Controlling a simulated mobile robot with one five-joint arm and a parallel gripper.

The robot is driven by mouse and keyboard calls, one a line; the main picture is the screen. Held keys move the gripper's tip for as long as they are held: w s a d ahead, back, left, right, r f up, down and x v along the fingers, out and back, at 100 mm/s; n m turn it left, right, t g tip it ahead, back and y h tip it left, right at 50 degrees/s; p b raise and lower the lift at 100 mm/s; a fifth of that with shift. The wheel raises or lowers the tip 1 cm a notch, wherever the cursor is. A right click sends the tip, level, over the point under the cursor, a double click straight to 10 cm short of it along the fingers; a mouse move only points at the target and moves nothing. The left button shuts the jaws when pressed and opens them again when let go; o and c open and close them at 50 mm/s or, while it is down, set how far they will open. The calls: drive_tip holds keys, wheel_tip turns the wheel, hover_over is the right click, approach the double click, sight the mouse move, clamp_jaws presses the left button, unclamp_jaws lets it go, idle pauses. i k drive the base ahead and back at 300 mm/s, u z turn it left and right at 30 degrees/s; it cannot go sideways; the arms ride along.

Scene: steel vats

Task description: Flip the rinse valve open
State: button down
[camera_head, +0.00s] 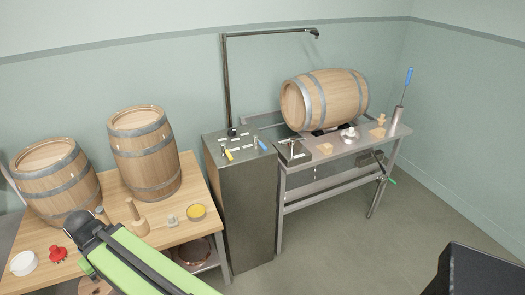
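A steel cabinet (240,205) stands in the middle of the head view. Its top carries a small yellow-handled lever (228,155) at the left and a blue-handled lever (262,144) at the right, with pale label strips beside them. A dark pipe (227,85) rises from the back of the top and bends right to a spout (315,33) above a barrel. I cannot tell which lever is the rinse valve, or whether it is open. My green arm link with a black joint is at the lower left, over the wooden table. My gripper does not show in this view.
The wooden table (205,212) at left holds two barrels, a wooden mallet (137,218), a yellow-topped tin (196,212) and a red knob-like item (58,254). A steel bench (340,150) at right holds a lying barrel (325,98) and small items. Floor (340,255) in front is clear.

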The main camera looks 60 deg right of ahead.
sight(256, 140)
drive_tip(key=z, duration=0.2)
drive_tip(key=i, duration=0.9)
drive_tip(key=u, duration=0.1)
